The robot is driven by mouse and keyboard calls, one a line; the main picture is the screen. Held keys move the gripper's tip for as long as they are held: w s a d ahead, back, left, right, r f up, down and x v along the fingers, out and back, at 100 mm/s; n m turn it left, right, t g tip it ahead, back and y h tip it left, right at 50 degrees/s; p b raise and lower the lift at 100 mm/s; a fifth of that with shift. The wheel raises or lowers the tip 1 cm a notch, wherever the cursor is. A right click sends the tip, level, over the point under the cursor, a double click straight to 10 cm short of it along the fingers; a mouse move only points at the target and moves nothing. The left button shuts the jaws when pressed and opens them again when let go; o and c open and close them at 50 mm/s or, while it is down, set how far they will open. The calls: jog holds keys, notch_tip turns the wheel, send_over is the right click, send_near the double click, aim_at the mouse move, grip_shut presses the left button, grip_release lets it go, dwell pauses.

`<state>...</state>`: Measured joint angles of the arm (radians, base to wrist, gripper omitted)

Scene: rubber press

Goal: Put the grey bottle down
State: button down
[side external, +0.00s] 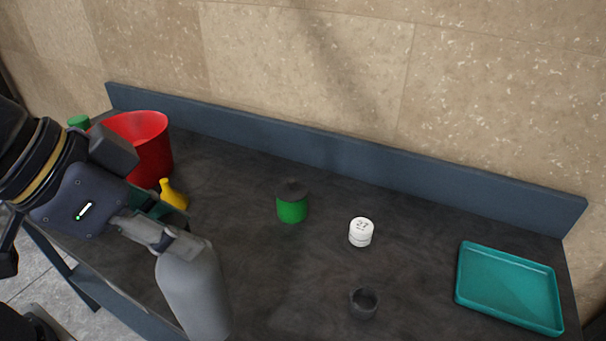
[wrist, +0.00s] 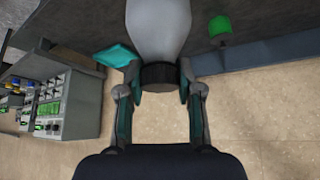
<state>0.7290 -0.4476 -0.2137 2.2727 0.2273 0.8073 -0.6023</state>
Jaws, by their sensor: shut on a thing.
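The grey bottle (side external: 193,291) is in my gripper (side external: 172,236), at the lower left of the side external view. In the wrist view the bottle (wrist: 158,30) shows its pale body at the top and a dark cap or neck. My gripper (wrist: 160,82) is shut on that dark end, one finger on each side. In the side external view the bottle hangs below the fingers, slightly tilted, in front of the dark table (side external: 260,270). Its lower end is cut off by the frame, so I cannot tell whether it touches the table.
A red bucket (side external: 150,148) and a yellow bottle (side external: 174,194) stand near my arm. A green jar with a dark top (side external: 292,206), a white round piece (side external: 361,232) and a small dark cup (side external: 363,303) stand mid-table. A teal tray (side external: 510,287) lies at right. A raised ledge (side external: 350,160) runs along the back.

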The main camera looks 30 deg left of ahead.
jog(key=shift+s+a+r, duration=0.15)
jog(key=shift+a+r, duration=0.05)
jog(key=shift+a, duration=0.45)
jog(key=shift+s+a+r, duration=0.1)
jog(key=shift+a+r, duration=0.1)
jog(key=shift+a, duration=0.4)
jog(key=shift+a+r+n, duration=0.25)
jog(key=shift+a+n, duration=0.05)
jog(key=shift+r, duration=0.1)
jog(key=w+d+f, duration=0.7)
jog(key=w+f, duration=0.5)
jog(key=shift+f, duration=0.5)
jog(key=c, duration=0.7)
grip_release()
jog(key=shift+c, duration=0.2)
